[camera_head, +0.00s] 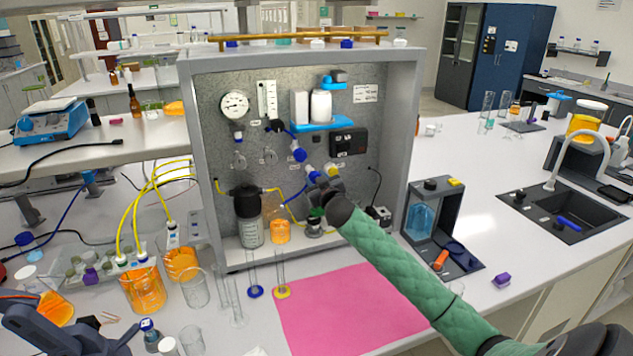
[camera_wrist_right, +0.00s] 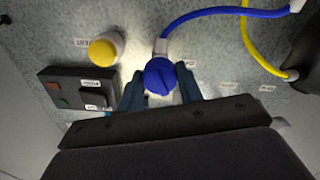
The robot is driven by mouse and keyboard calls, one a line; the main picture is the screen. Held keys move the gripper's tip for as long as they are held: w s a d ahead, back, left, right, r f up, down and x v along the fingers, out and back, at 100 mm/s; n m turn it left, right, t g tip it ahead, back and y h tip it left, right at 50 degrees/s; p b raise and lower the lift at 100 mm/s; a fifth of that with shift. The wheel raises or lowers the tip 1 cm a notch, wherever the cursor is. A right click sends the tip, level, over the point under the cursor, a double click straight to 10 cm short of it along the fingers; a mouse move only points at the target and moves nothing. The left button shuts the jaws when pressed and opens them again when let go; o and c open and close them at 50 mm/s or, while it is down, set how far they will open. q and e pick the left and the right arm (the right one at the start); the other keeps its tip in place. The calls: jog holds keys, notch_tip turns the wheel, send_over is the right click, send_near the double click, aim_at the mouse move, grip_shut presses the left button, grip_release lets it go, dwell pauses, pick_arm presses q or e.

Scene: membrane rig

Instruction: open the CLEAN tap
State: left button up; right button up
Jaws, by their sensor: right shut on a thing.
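The rig's grey panel (camera_head: 200,110) carries several taps. My right gripper (camera_head: 318,182) reaches up to the lower middle of the panel. In the right wrist view my right gripper (camera_wrist_right: 160,88) is shut on a blue tap knob (camera_wrist_right: 159,74), one finger on each side. In the head view a blue knob (camera_head: 313,174) shows just above the gripper, partly hidden. A yellow-capped knob (camera_wrist_right: 104,49) is beside it in the wrist view. Labels are too small to read, so I cannot tell which is marked CLEAN. My left gripper (camera_head: 70,328) is low at the left, its jaws unclear.
A blue hose (camera_wrist_right: 205,12) and a yellow hose (camera_wrist_right: 254,55) run close to the held knob. A black switch box (camera_wrist_right: 75,90) sits near the fingers. Jars and a beaker with orange liquid (camera_head: 145,290) stand left. The pink mat (camera_head: 350,310) is clear.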

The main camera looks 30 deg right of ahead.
jog(key=shift+n, duration=0.9)
jog(key=n, duration=0.2)
jog(key=shift+n, duration=0.4)
jog(key=n, duration=0.2)
jog(key=shift+n, duration=1.2)
jog(key=n, duration=0.3)
jog(key=shift+a+f+n, duration=0.1)
jog(key=shift+n, duration=0.2)
jog(key=o, duration=1)
pick_arm(q)
jog(key=w+d+r+b, duration=0.2)
jog(key=w+r+b, duration=0.1)
jog(key=w+r, duration=0.1)
jog(key=shift+w+d+r+b, duration=0.25)
jog(key=shift+w+b, duration=0.05)
jog(key=shift+w, duration=0.2)
pick_arm(e)
jog(key=v, duration=0.7)
jog(key=shift+s, duration=0.35)
